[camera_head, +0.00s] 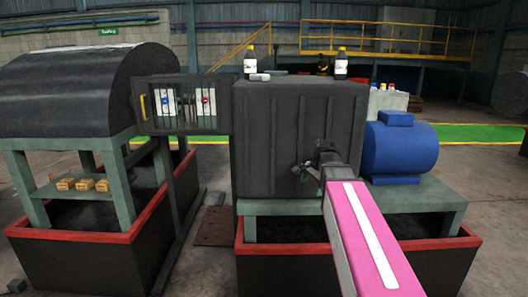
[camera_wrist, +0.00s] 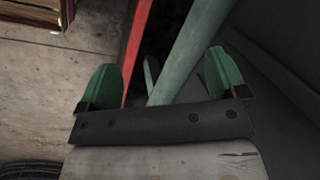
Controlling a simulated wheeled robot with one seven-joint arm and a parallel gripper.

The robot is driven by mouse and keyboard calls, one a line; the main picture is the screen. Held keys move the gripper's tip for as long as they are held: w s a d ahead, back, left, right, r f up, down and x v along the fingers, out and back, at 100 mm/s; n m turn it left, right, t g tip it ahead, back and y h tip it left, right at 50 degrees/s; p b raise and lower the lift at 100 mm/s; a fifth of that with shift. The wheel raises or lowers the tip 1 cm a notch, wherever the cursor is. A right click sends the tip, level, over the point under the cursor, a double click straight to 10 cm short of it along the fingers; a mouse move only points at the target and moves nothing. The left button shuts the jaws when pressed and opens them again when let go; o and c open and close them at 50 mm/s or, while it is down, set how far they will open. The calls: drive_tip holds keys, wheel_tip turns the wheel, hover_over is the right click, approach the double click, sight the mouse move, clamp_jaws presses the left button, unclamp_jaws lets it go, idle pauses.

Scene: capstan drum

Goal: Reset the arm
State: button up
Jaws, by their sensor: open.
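My gripper (camera_head: 310,170) is at the end of my pink arm, in front of the dark grey box-shaped housing in the head view. In the wrist view my gripper (camera_wrist: 160,82) shows two green fingers spread wide apart with nothing between them. Behind the fingers are a green-grey frame leg (camera_wrist: 190,45) and a red edge (camera_wrist: 136,45). I cannot tell whether the gripper touches the housing (camera_head: 265,130).
A large dark drum (camera_head: 85,90) stands at left on a green frame. A blue motor (camera_head: 400,148) is right of the housing. Bottles (camera_head: 250,62) (camera_head: 341,63) stand on the housing. Red-rimmed pits (camera_head: 75,237) lie below. A barred cabinet (camera_head: 180,105) hangs between drum and housing.

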drive_tip(key=s+f+n+h, duration=0.1)
drive_tip(key=s+f+n, duration=0.4)
drive_tip(key=s+f, duration=0.4)
drive_tip(key=s+a+f+n+g, duration=0.1)
drive_tip(key=s+f+n, duration=0.5)
drive_tip(key=s+f, duration=0.3)
wheel_tip(320, 180, down, 5)
drive_tip(key=shift+r+g+h, duration=0.15)
drive_tip(key=shift+g+h, duration=0.15)
drive_tip(key=shift+h, duration=0.1)
drive_tip(key=shift+a, duration=0.1)
